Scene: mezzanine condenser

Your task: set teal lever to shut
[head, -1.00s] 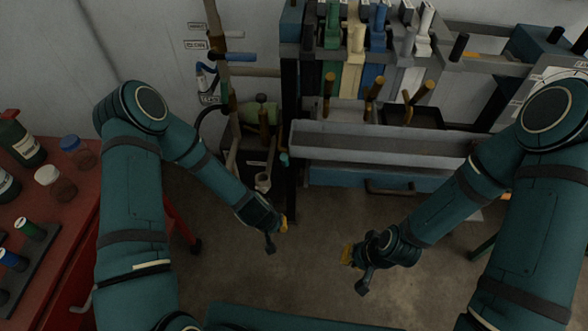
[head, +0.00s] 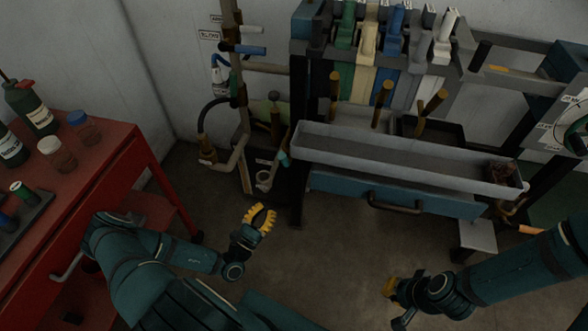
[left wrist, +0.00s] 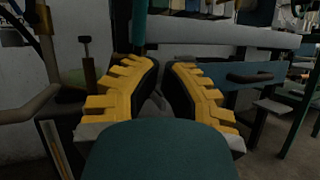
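The teal lever (head: 284,160) is a small teal handle on the low pipework, just left of the grey trough; it points up and slightly tilted. In the left wrist view a teal upright bar (left wrist: 139,24) stands beyond the fingers and looks like the same lever. My left gripper (head: 260,218) is open and empty, below and in front of the lever, apart from it. Its yellow-padded fingers (left wrist: 165,85) also show in the left wrist view with a gap between them. My right gripper (head: 395,303) looks open and empty, low at the right.
The grey trough (head: 395,160) and blue drawer (head: 350,190) stand right of the lever. A row of coloured levers is above. A blue-handled valve (head: 250,49) is on the pipe. A red cart (head: 100,185) with bottles stands left. The floor between is clear.

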